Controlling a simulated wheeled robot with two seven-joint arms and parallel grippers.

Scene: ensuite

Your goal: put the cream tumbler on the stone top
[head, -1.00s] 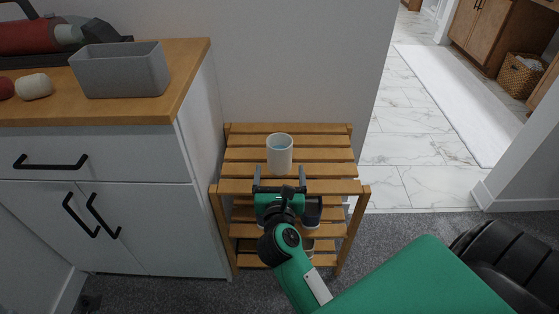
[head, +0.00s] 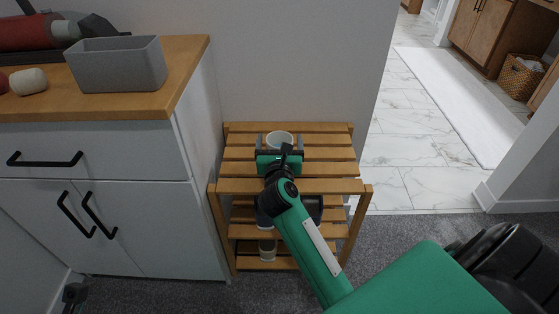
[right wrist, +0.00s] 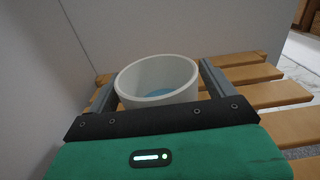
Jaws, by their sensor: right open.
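The cream tumbler (head: 279,139) stands upright on the top shelf of a slatted wooden rack (head: 236,168). My right gripper (head: 280,141) is open, with one finger on each side of the tumbler. In the right wrist view the tumbler (right wrist: 157,80) sits between the two fingers (right wrist: 158,88), its lower part hidden by the gripper body. I cannot tell if either finger touches it. No stone top can be made out with certainty.
A white cabinet (head: 110,140) with a wooden top stands left of the rack, bearing a grey bin (head: 117,66). A wall rises behind the rack. Shoes sit on the lower shelves. A marble-tiled floor (head: 405,150) with a white runner opens at the right.

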